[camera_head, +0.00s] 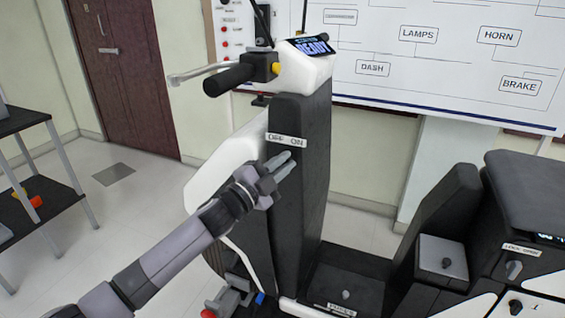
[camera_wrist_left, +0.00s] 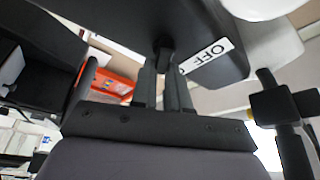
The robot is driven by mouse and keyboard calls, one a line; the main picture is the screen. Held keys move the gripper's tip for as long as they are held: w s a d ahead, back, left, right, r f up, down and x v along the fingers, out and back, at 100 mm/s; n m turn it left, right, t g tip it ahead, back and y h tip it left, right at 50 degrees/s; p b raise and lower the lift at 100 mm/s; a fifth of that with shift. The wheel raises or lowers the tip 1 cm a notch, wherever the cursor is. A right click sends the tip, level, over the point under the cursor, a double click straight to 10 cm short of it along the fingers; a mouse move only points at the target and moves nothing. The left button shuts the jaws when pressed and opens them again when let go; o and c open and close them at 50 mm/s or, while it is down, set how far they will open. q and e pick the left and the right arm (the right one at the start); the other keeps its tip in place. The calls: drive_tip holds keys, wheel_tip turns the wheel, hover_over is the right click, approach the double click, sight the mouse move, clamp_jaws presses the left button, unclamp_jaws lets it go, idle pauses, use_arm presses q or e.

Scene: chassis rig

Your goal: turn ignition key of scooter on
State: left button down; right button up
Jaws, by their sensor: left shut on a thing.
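The scooter (camera_head: 305,190) stands in front of me, with a dark front column and white panels. An OFF/ON label (camera_head: 286,140) is on the column, and its OFF end (camera_wrist_left: 208,55) shows in the left wrist view. My left gripper (camera_head: 285,160) is at the column just below the label. In the left wrist view its fingers (camera_wrist_left: 163,75) are close together, shut on the dark ignition key (camera_wrist_left: 163,52) at the column face. The fingers hide most of the key, and I cannot tell its angle. My right gripper is in neither view.
The handlebar grip (camera_head: 228,79) sticks out left above my left arm. The scooter's display (camera_head: 312,47) reads READY. A seat block with knobs (camera_head: 515,230) is at the right. A dark shelf (camera_head: 25,122) stands at the left, with free floor between.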

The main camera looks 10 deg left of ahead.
use_arm(q)
drive_tip(key=shift+w+a+f, duration=0.1)
drive_tip(key=shift+a+f, duration=0.15)
drive_tip(key=shift+f, duration=0.05)
drive_tip(key=c, duration=1.1)
unclamp_jaws()
drive_tip(key=shift+r, duration=0.1)
drive_tip(key=shift+b+v, duration=0.4)
drive_tip(key=shift+v, duration=3.2)
